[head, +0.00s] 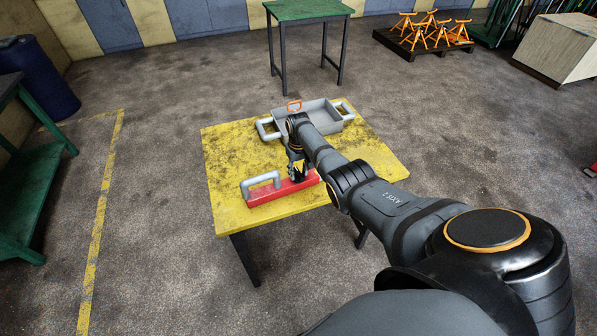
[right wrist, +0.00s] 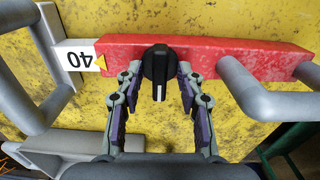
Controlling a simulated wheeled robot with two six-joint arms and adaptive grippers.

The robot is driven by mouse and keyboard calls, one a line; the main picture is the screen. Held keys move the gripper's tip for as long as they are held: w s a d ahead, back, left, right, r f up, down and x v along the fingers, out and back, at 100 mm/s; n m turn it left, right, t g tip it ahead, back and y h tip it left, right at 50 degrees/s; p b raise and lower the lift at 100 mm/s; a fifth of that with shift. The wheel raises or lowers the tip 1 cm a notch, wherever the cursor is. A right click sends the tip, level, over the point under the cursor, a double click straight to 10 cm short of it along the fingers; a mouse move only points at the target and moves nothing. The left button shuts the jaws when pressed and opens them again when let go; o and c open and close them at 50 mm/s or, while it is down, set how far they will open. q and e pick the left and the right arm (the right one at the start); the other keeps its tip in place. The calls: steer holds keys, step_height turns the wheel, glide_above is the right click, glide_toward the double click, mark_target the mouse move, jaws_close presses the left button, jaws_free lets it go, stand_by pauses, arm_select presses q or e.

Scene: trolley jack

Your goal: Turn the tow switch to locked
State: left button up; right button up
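A black knob (right wrist: 157,66) with a white line sits on a red bar (right wrist: 235,58) in the right wrist view; its line points toward the bottom of the picture. A small yellow triangle on the bar lies left of the knob. In the head view the red bar (head: 258,194) lies on the yellow table's front part. My right gripper (right wrist: 159,75) is open, with one finger on each side of the knob and small gaps showing. In the head view my right gripper (head: 297,172) is over the bar and hides the knob. My left gripper is not in view.
The yellow table (head: 228,160) also holds a grey tray (head: 325,113) with pale handles behind the bar. A grey handle (head: 262,180) rises from the bar's left part. The table's left side is clear.

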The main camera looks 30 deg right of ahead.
mark_target(299, 172)
step_height(299, 172, up, 12)
stand_by(0.6)
